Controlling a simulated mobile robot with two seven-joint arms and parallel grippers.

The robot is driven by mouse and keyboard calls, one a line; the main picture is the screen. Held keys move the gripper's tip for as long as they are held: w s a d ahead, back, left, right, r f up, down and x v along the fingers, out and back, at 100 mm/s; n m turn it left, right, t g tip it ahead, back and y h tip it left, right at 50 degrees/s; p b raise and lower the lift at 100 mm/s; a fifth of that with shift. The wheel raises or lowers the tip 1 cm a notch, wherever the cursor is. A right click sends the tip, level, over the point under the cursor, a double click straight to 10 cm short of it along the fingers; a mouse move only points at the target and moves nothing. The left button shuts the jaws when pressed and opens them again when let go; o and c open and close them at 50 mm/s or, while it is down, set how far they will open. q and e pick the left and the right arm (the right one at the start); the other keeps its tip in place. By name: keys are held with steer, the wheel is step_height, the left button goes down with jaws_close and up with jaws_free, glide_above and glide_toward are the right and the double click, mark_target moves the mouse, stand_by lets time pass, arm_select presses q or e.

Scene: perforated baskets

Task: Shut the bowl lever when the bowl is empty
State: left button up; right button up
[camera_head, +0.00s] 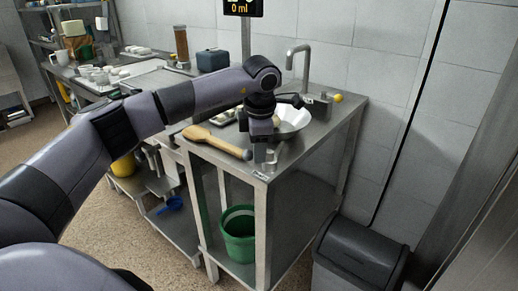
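A white bowl (295,117) sits in the steel counter top below a bent metal tap (296,60). My arm hides its left part, and I cannot see inside it well enough to tell whether it holds anything. A small yellow knob (338,98) is to the right of the bowl, by a grey block; I cannot tell whether it is the lever. A black display (243,7) above reads 0 ml. My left gripper (262,154) points down over the counter's front edge, in front of the bowl. Its fingers are too small to read. My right gripper is out of view.
A green bucket (240,232) stands on the shelf below. A dark bin (357,252) is on the floor at right. Cups and boxes stand at the back left.

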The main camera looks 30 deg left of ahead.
arm_select(q)
steer(key=shift+f, duration=0.45)
jaws_close()
